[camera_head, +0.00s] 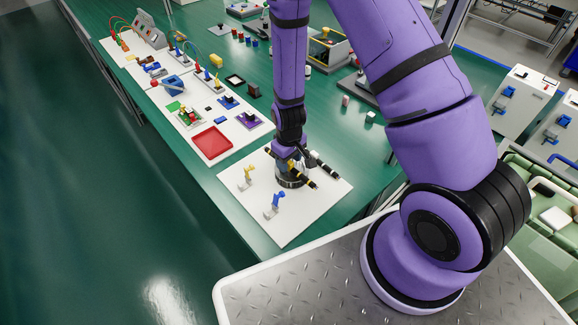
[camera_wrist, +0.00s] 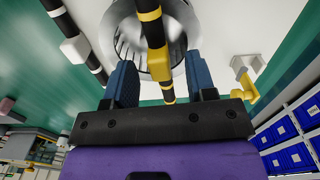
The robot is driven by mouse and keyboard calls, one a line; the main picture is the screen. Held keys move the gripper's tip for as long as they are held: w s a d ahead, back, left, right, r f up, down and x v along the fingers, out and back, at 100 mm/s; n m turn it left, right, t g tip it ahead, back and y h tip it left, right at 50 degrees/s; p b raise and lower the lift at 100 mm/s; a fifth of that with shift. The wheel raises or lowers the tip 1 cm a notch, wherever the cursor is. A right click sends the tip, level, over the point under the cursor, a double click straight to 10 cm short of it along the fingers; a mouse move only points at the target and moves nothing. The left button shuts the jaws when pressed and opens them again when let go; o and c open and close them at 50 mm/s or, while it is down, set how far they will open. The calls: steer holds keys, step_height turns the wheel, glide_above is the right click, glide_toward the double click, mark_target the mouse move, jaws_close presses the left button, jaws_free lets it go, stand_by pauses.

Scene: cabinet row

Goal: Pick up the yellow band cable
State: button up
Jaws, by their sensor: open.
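The yellow band cable (camera_wrist: 152,33) is a black rod with yellow bands and a yellow block. In the wrist view it runs down between the two blue fingers of my open gripper (camera_wrist: 160,72), with a gap on each side. In the head view the cable (camera_head: 304,180) slants across a round metal holder (camera_head: 290,184) on a white board (camera_head: 286,228). My gripper is just above it there, its fingertips partly hidden. A second black cable with a white block (camera_wrist: 75,48) lies to the left in the wrist view; it also shows in the head view (camera_head: 325,167).
A yellow stand (camera_head: 247,176) and a blue stand (camera_head: 274,206) stand on the same board, left of the holder. A red tray (camera_head: 211,142) and several small parts lie on boards farther left.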

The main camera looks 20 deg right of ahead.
steer(key=shift+f, duration=0.75)
jaws_close()
steer(key=shift+r, duration=0.1)
steer(key=shift+r, duration=4.95)
